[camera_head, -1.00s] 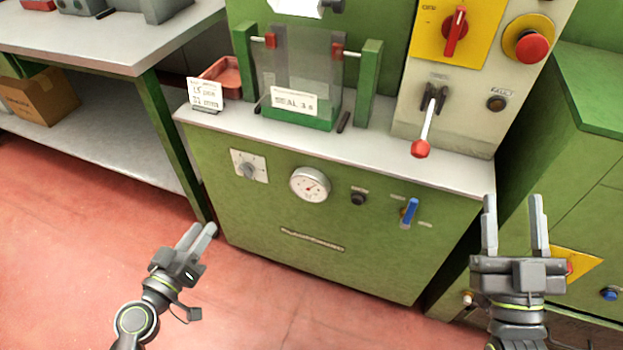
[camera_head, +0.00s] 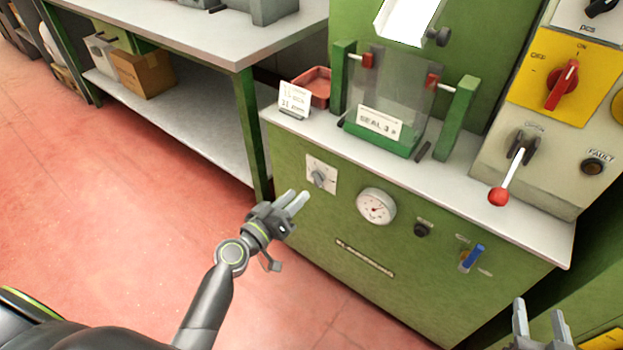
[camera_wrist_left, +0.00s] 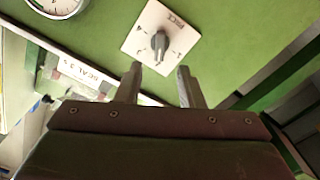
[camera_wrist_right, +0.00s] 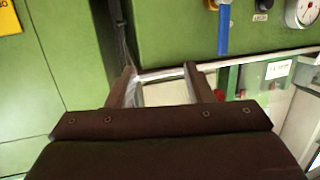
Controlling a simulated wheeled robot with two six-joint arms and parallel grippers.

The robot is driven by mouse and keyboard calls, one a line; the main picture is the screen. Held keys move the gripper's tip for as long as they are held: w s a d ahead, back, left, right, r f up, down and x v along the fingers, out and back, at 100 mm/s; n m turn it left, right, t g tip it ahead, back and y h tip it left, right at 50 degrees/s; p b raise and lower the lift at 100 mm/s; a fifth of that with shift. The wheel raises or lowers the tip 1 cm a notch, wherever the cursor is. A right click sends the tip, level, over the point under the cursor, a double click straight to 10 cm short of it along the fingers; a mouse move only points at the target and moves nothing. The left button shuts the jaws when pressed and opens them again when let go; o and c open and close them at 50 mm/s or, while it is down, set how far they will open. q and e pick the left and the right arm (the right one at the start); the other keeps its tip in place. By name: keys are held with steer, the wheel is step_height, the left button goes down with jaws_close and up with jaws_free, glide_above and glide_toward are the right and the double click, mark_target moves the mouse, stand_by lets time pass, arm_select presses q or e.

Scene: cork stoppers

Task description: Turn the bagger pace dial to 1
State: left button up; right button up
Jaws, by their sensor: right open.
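The pace dial is a grey knob (camera_head: 318,178) on a square white plate (camera_head: 329,166), at the upper left of the green cabinet front. In the left wrist view the knob (camera_wrist_left: 159,44) sits ahead of the fingers, and its plate reads "PACE"; the small scale marks are hard to read. My left gripper (camera_head: 297,199) is open and empty, just below and left of the dial, apart from it. It also shows in the left wrist view (camera_wrist_left: 158,77). My right gripper (camera_head: 539,308) is open and empty at the lower right, well away from the dial.
Right of the dial are a round gauge (camera_head: 376,207), a black knob (camera_head: 422,229) and a blue lever (camera_head: 473,257). The white counter edge (camera_head: 420,210) overhangs above. A table (camera_head: 220,40) stands to the left. Red floor below is clear.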

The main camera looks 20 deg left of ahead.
mark_target(313, 180)
arm_select(q)
steer(key=x, duration=0.6)
steer(key=shift+w+d, duration=0.2)
steer(key=shift+w, duration=0.35)
arm_select(e)
steer(key=shift+s+a+f+g, duration=0.1)
steer(key=shift+s+f+g, duration=0.15)
steer(key=shift+f, duration=0.25)
steer(key=shift+s+f+g, duration=0.15)
steer(key=shift+f+g, duration=0.2)
steer(key=shift+f, duration=0.15)
arm_select(q)
steer(key=shift+c, duration=0.3)
steer(key=c, duration=0.6)
arm_select(e)
steer(key=shift+r, duration=0.1)
